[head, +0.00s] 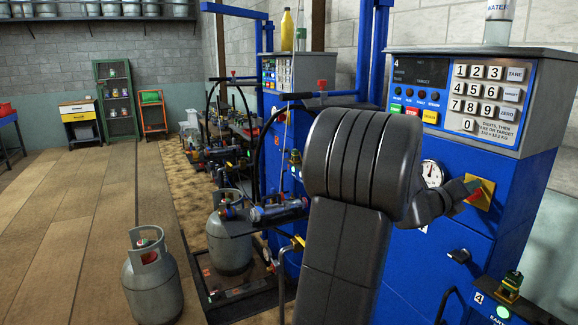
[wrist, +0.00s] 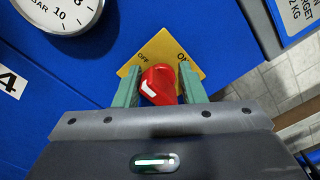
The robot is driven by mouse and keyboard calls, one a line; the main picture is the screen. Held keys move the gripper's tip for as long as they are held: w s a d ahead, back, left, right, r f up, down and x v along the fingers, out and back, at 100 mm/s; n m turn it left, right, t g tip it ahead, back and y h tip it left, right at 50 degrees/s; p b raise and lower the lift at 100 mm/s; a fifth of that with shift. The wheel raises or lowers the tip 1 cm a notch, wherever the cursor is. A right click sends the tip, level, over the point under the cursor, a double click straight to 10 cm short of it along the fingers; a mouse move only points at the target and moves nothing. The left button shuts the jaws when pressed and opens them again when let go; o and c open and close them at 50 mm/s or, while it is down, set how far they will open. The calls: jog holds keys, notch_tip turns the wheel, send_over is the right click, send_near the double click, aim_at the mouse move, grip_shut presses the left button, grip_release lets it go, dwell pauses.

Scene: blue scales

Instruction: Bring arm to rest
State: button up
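My gripper (wrist: 160,78) has green fingers on either side of a red knob (wrist: 158,84), with a narrow gap seeming to show at each side. The knob sits on a yellow plate (wrist: 205,68) marked OFF and ON, fixed to the blue cabinet. It has a white mark; which label it points to I cannot tell. In the head view my dark arm (head: 345,240) reaches across to the cabinet front, and my gripper (head: 470,197) is at the yellow plate (head: 485,195), partly hiding the knob.
A pressure gauge (head: 432,173) is left of the plate. The scale's keypad (head: 486,98) is above, a black handle (head: 459,256) below. A gas cylinder (head: 229,240) stands on a scale behind my arm; another cylinder (head: 152,280) stands on the floor. The floor (head: 70,220) at left is clear.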

jog(key=shift+m, duration=0.4)
